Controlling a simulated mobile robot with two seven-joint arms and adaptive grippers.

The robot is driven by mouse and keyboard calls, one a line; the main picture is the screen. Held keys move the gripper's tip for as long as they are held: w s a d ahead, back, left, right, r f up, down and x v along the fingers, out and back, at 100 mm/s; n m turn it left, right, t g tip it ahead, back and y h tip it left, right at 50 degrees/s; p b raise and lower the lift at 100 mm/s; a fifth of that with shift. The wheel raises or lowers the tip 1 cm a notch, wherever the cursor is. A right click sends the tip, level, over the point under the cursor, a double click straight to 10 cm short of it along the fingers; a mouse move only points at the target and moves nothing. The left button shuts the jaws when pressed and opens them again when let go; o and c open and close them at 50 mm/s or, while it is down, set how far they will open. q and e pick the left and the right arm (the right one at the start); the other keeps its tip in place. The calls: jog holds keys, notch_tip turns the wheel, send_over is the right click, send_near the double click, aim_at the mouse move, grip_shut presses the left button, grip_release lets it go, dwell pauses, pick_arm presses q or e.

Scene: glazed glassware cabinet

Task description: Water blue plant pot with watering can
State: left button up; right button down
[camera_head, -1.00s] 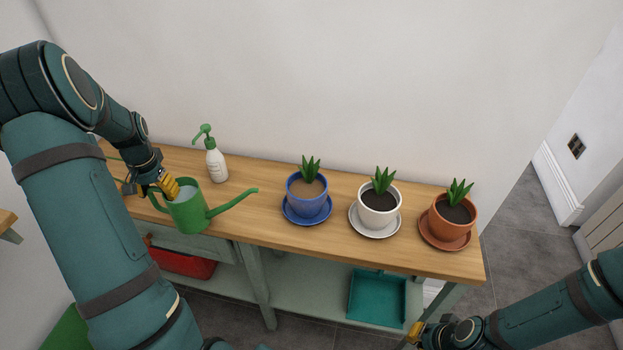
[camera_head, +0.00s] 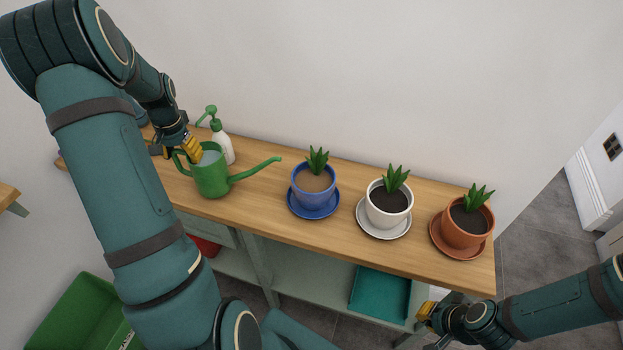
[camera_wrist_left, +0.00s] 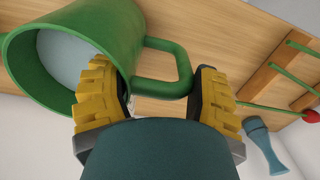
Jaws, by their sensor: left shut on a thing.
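The green watering can (camera_head: 213,181) is at the left of the wooden table top, its long spout pointing right toward the blue pot. My left gripper (camera_head: 188,150) is shut on its handle; the left wrist view shows the yellow fingers (camera_wrist_left: 155,95) on either side of the green handle (camera_wrist_left: 178,62). The can looks upright; I cannot tell whether its base is clear of the wood. The blue plant pot (camera_head: 306,196), with a small green plant and brown soil, stands on a blue saucer (camera_head: 294,209). My right gripper (camera_head: 428,314) is low at the right, away from the pots; its opening is unclear.
A white spray bottle (camera_head: 228,148) with a green head stands close behind the can. A white pot (camera_head: 387,207) and a terracotta pot (camera_head: 463,234) stand right of the blue pot. A wall is behind the table. A teal tray (camera_head: 380,294) is on the lower shelf.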

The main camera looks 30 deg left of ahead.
pick_arm(q)
jog(key=shift+w+d+r+y, duration=0.1)
jog(key=shift+d+r+y, duration=0.1)
jog(key=shift+r, duration=0.2)
jog(key=shift+w+d+r+y, duration=0.1)
jog(key=shift+d+r+y, duration=0.1)
jog(key=shift+r, duration=0.45)
jog(key=shift+w+d+r+g+y+p, duration=0.1)
jog(key=shift+d+r+g+y+p, duration=0.2)
jog(key=shift+r+y, duration=0.25)
jog(key=shift+d+r, duration=0.15)
jog(key=shift+w+d+r, duration=0.1)
jog(key=shift+d+r, duration=0.05)
jog(key=shift+r, duration=0.15)
jog(key=shift+w+d+r+y, duration=0.1)
jog(key=shift+d+r+y, duration=0.15)
jog(key=shift+r+y, duration=0.2)
dwell(1.0)
